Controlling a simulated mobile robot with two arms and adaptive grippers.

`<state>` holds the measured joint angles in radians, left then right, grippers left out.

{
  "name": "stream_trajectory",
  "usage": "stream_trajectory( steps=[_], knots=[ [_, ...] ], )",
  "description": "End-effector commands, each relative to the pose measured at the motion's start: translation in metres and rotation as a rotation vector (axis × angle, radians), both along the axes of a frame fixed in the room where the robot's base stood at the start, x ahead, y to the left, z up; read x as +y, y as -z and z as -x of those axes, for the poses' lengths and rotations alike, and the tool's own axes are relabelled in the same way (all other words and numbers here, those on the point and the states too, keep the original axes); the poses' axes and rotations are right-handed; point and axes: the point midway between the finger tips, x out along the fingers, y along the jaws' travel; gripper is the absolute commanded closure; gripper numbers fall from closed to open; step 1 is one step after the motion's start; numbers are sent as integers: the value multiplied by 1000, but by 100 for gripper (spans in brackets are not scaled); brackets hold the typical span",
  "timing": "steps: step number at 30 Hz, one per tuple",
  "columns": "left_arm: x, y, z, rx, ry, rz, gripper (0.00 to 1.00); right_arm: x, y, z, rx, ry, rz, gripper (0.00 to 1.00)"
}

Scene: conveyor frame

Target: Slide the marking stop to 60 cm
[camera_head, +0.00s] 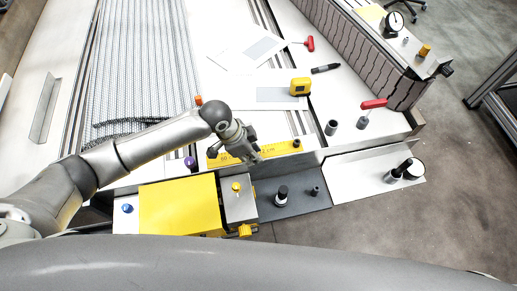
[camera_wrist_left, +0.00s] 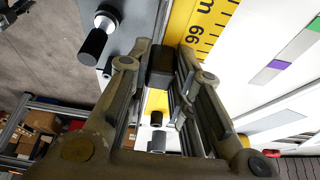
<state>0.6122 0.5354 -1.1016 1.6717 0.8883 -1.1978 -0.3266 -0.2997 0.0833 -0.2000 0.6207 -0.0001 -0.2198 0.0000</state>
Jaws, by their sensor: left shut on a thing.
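A yellow ruler (camera_head: 280,149) with black marks lies along the near edge of the conveyor frame; it also shows in the left wrist view (camera_wrist_left: 204,22), with the number 66 readable beside my fingers. My left gripper (camera_head: 250,153) is low over the ruler's middle. In the left wrist view, my left gripper (camera_wrist_left: 160,82) is shut on a dark block (camera_wrist_left: 160,62), which looks like the marking stop. My fingers hide much of it, and its exact reading on the scale cannot be told. My right gripper is in neither view.
A purple knob (camera_head: 189,162) stands left of the ruler. A yellow-topped box (camera_head: 180,205) and a grey plate (camera_head: 285,200) with dark knobs lie on the near side. A yellow tape measure (camera_head: 300,87), a marker (camera_head: 326,68) and papers (camera_head: 250,48) lie beyond.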

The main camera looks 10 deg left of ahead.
Motion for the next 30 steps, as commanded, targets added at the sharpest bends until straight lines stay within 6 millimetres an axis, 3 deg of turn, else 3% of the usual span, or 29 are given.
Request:
stream_trajectory(
  steps=[30],
  knots=[
    [67,-3,19,-5,-3,2,100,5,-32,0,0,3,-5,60]
  ],
)
